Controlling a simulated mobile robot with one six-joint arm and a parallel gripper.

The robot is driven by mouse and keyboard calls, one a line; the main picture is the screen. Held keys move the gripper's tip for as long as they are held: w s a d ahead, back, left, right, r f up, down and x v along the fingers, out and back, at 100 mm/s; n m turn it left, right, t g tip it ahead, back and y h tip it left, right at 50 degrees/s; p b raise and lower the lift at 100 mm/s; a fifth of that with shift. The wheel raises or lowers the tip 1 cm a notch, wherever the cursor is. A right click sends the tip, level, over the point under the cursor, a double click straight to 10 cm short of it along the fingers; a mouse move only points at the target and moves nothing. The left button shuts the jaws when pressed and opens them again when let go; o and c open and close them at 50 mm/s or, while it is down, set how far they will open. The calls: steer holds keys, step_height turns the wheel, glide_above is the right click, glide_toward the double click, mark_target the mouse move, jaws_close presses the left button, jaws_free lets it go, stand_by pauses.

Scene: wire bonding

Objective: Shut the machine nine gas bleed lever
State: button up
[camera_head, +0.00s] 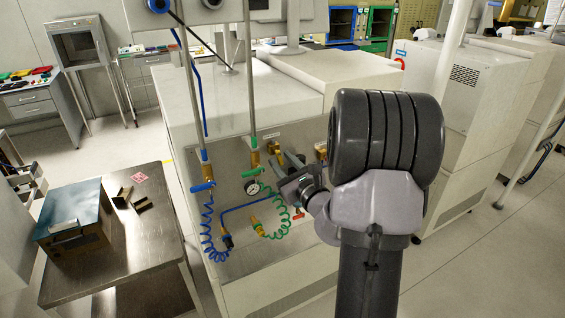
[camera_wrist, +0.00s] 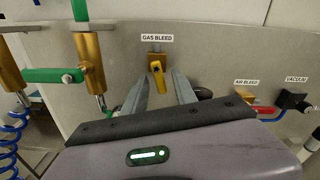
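The gas bleed lever (camera_wrist: 159,80) is a small yellow handle on a brass fitting, under the "GAS BLEED" label (camera_wrist: 157,38) in the wrist view. It points down in the picture from the fitting. My gripper (camera_wrist: 159,84) is open, with one grey finger on each side of the lever. A gap shows between each finger and the lever, and nothing is held. In the head view my gripper (camera_head: 291,163) is at the machine's front panel (camera_head: 290,245); I cannot make out the gas bleed lever there.
Left of my gripper is a green-handled brass valve (camera_wrist: 52,75). To the right are a red lever (camera_wrist: 264,112) by the "AIR BLEED" label and a black vacuum fitting (camera_wrist: 293,101). Blue (camera_head: 210,228) and green (camera_head: 277,215) coiled hoses hang at the panel. A steel table (camera_head: 140,240) stands left.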

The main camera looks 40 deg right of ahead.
jaws_close()
steer(key=shift+a+r+m+p, duration=0.15)
steer(key=shift+r+m+p, duration=0.05)
steer(key=shift+m+p, duration=0.4)
steer(key=shift+w+a+m+p, duration=0.1)
steer(key=shift+m+p, duration=0.5)
steer(key=shift+f+m, duration=0.2)
steer(key=shift+m, duration=0.2)
steer(key=shift+o, duration=0.6)
jaws_free()
